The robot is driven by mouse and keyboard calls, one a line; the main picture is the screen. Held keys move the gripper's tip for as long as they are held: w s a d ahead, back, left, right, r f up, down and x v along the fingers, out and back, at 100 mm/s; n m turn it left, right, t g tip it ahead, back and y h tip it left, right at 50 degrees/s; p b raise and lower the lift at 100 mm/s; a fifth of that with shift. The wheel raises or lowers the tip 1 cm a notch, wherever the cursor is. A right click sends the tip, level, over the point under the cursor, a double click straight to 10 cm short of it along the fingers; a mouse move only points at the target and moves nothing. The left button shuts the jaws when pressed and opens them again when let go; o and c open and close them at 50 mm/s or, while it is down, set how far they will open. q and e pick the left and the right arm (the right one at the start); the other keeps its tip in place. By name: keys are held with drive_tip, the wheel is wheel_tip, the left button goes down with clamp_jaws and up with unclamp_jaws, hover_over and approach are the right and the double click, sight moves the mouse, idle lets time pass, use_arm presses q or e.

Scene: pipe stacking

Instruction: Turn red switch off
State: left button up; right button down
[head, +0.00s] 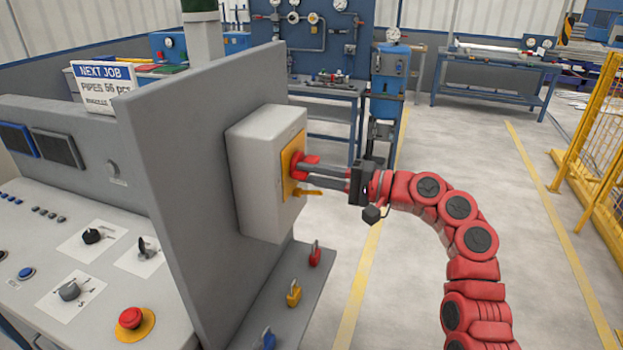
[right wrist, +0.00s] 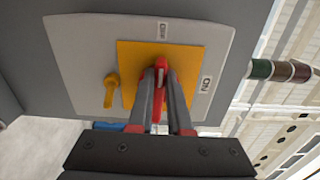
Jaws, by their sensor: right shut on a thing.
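The red switch (head: 308,159) is a rotary handle on a yellow plate (head: 288,167), on the side of a light grey box (head: 250,160). My right gripper (head: 318,174) reaches it from the right and is shut on the red handle. In the right wrist view the red handle (right wrist: 161,82) shows between the two grey fingers, on the yellow plate (right wrist: 190,62). An ON label (right wrist: 205,86) is to the right of the plate and another small label (right wrist: 163,28) is above it. My left gripper is not in view.
A small yellow lever (head: 308,192) sits below the switch. The box is fixed to a grey upright panel (head: 180,160). A control desk with a red emergency button (head: 130,318) is at left. Red, yellow and blue padlocks (head: 294,294) stand on a ledge below. Floor at right is clear.

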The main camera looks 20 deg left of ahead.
drive_tip(key=shift+f, duration=0.15)
idle(0.4)
drive_tip(key=c, duration=0.8)
unclamp_jaws()
drive_tip(key=shift+c, duration=0.2)
drive_tip(key=shift+d, duration=0.1)
drive_tip(key=d+b, duration=0.2)
drive_tip(key=d, duration=1.5)
drive_tip(key=shift+s+d, duration=0.15)
drive_tip(key=shift+s, duration=0.15)
